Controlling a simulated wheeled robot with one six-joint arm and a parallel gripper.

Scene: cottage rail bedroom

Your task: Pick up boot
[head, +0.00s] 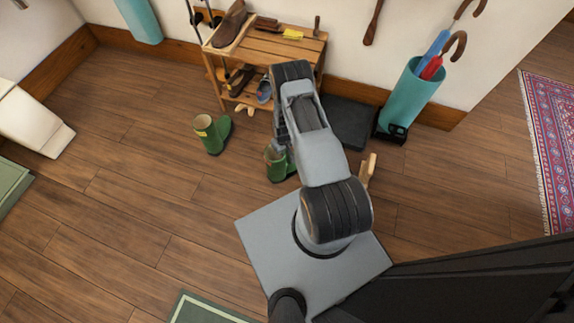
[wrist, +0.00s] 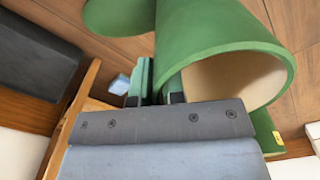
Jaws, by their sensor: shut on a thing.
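Two green rubber boots are in view. One boot (head: 280,168) is below the end of my arm in the head view, its upper part partly hidden by the arm. It fills much of the wrist view (wrist: 205,40), its pale open top facing the lower right. My gripper (wrist: 160,90) is shut on this boot's green wall near the top; it also shows in the head view (head: 279,146). I cannot tell whether the boot touches the floor. The other boot (head: 212,135), with a yellow label, stands upright on the floor to the left; part of it shows in the wrist view (wrist: 266,130).
A wooden shoe rack (head: 262,48) with shoes and brushes stands against the wall. A dark mat (head: 350,122) and a teal umbrella stand (head: 408,98) are to its right. A white object (head: 30,120) is at the left.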

